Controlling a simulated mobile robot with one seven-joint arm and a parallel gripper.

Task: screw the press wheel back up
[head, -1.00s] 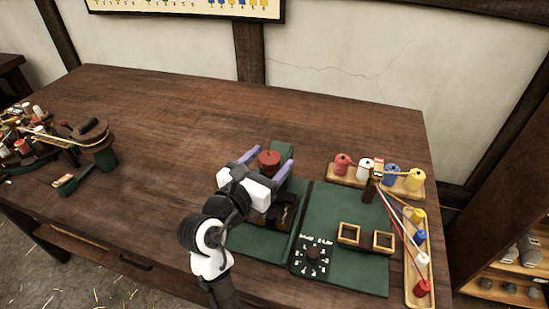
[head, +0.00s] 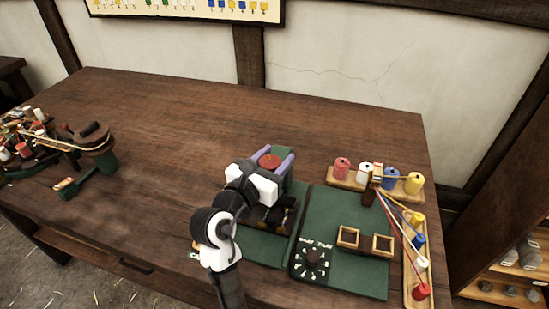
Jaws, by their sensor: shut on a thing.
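The press wheel (head: 269,161) is a round red knob on top of a dark green press (head: 273,149) near the middle of the table. My gripper (head: 271,157) has its two purple fingers on either side of the wheel and is shut on it. My white gripper body and arm hide the front of the press and part of the wheel. Dark parts below the wheel show only partly.
A green board (head: 345,265) with a black dial (head: 311,257) and two small wooden frames (head: 365,241) lies to the right. Spools stand on a wooden rack (head: 345,181) behind it, with cords running forward. A winding device (head: 104,160) stands far left. The table (head: 190,120) between is clear.

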